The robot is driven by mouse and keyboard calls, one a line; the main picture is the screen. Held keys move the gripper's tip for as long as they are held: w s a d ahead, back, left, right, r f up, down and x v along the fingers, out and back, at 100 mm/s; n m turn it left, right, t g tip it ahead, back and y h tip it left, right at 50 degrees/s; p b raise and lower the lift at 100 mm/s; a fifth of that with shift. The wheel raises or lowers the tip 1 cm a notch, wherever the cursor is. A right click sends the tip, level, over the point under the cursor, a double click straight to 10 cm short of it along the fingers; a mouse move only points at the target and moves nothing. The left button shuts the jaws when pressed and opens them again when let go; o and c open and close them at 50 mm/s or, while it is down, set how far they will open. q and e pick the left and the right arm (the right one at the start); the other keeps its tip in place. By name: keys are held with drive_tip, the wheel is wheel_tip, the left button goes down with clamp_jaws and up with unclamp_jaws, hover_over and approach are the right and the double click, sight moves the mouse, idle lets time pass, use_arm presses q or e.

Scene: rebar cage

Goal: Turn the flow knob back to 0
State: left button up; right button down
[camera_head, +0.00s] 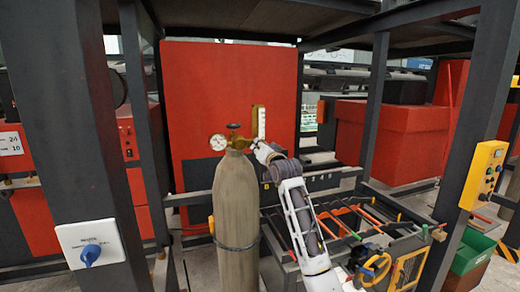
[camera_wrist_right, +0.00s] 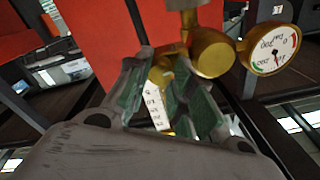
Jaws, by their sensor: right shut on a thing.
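A tan gas cylinder (camera_head: 237,205) stands upright, with a brass regulator (camera_head: 236,140) on top. Its round white pressure gauge (camera_head: 218,142) faces me at the left. A flowmeter with a white scale (camera_head: 260,122) rises at the right of the regulator. My right gripper (camera_head: 264,153) is at the flowmeter's lower end. In the right wrist view, its two green-padded fingers (camera_wrist_right: 163,65) are shut on the brass flow knob (camera_wrist_right: 161,75), which they partly hide. The flowmeter's scale (camera_wrist_right: 155,106) shows between the fingers, too small to read. My left gripper is out of view.
A dark post (camera_head: 70,120) at the left carries a white box with a blue knob (camera_head: 90,254). A red panel (camera_head: 205,90) is behind the cylinder. A rack of rods (camera_head: 340,225) lies right of it. A yellow control box (camera_head: 484,172) hangs on the right post.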

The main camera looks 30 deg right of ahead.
drive_tip(key=shift+r+n, duration=0.15)
drive_tip(key=shift+n, duration=4.05)
drive_tip(key=c, duration=1.2)
unclamp_jaws()
drive_tip(key=shift+y, duration=0.3)
drive_tip(key=shift+s, duration=0.1)
drive_tip(key=shift+s+a+f, duration=0.1)
drive_tip(key=shift+s+a, duration=0.25)
drive_tip(key=shift+s, duration=1.6)
drive_tip(key=shift+s+a+f, duration=0.1)
drive_tip(key=shift+s+a, duration=0.25)
drive_tip(key=shift+s, duration=1.55)
drive_tip(key=shift+s+a, duration=0.35)
drive_tip(key=shift+s, duration=1.6)
